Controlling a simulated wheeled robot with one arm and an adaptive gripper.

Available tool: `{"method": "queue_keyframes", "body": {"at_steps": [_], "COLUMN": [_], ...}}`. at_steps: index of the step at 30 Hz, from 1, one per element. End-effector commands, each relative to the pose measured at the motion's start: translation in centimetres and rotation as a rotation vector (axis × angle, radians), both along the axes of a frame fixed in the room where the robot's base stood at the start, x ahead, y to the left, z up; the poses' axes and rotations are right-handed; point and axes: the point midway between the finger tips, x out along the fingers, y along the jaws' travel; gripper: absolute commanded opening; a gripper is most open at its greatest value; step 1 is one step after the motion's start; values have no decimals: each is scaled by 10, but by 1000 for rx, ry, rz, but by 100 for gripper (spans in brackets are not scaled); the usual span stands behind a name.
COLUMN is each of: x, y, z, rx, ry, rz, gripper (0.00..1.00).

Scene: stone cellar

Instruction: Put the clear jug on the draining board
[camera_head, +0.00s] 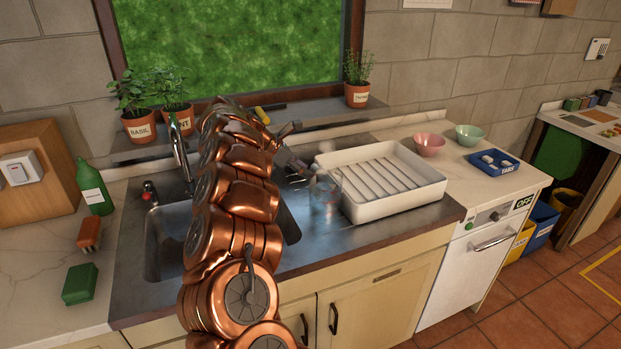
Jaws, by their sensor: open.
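The clear jug (324,199) stands upright on the bare metal draining board (345,237), just left of the white dish rack. It is see-through and its outline is faint. My gripper (314,176) is open at the upper part of the jug. I cannot tell whether a finger touches it. My copper arm comes up from the bottom of the view and hides part of the sink (168,240) and the board's left side.
The white dish rack (425,191) fills the board's right part. Pink (429,145) and green (469,135) bowls and a blue tray (497,168) sit on the counter beyond. A tap (180,150) and potted herbs (357,93) stand behind. The board's front strip is clear.

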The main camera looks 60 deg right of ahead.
Motion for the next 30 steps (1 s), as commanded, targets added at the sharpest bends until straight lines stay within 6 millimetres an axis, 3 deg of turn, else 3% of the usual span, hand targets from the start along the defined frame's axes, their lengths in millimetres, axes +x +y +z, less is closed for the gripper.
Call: {"method": "queue_keyframes", "body": {"at_steps": [13, 27, 30], "x": [29, 36, 46], "y": [37, 43, 37], "z": [47, 58, 69], "rx": [-3, -4, -32], "ry": [-2, -2, 9], "rz": [-3, 6, 77], "gripper": [42, 42, 42]}}
